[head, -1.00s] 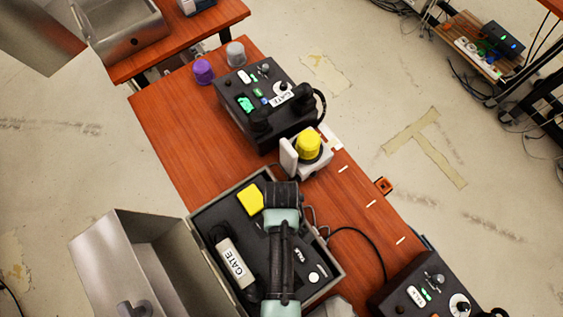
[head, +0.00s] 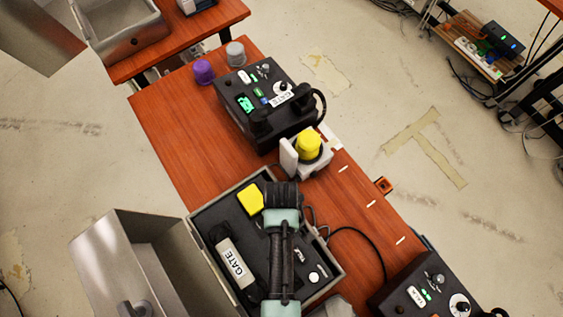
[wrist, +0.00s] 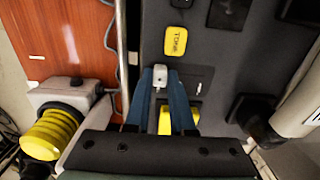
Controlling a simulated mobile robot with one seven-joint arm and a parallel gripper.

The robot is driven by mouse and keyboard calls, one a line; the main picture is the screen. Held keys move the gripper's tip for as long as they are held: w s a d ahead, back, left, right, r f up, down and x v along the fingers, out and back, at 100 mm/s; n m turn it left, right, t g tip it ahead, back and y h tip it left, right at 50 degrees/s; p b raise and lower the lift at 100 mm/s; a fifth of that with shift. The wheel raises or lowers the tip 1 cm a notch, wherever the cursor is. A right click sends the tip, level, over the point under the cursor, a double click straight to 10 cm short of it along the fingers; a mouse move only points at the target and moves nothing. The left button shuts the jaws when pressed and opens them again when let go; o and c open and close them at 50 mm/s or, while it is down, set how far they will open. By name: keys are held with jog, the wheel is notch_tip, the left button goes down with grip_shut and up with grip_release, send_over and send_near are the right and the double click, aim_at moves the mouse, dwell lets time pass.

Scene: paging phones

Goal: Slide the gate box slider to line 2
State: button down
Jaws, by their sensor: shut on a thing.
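In the wrist view, the slider's small light-grey knob (wrist: 160,78) sits on the dark panel. My gripper (wrist: 160,72) is shut on this knob, with one blue fingertip on each side. A yellow piece (wrist: 165,120) shows between the fingers. A short white mark (wrist: 199,88) lies right of the fingers; I cannot read which line it is. In the head view my arm hides the knob and fingertips.
A yellow button on a white base (head: 308,146) stands beside the box, close to my gripper. A yellow TONE tag (wrist: 175,42) is on the panel. Another black phone box (head: 262,95) stands behind, and one (head: 425,290) at lower right. The case lid (head: 140,265) stands open at left.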

jog(key=shift+s+a+r+p, duration=0.15)
jog(key=shift+s+a+p, duration=0.7)
jog(key=shift+a, duration=0.4)
jog(key=c, duration=0.8)
grip_release()
jog(key=shift+o, duration=0.2)
notch_tip(320, 180, up, 13)
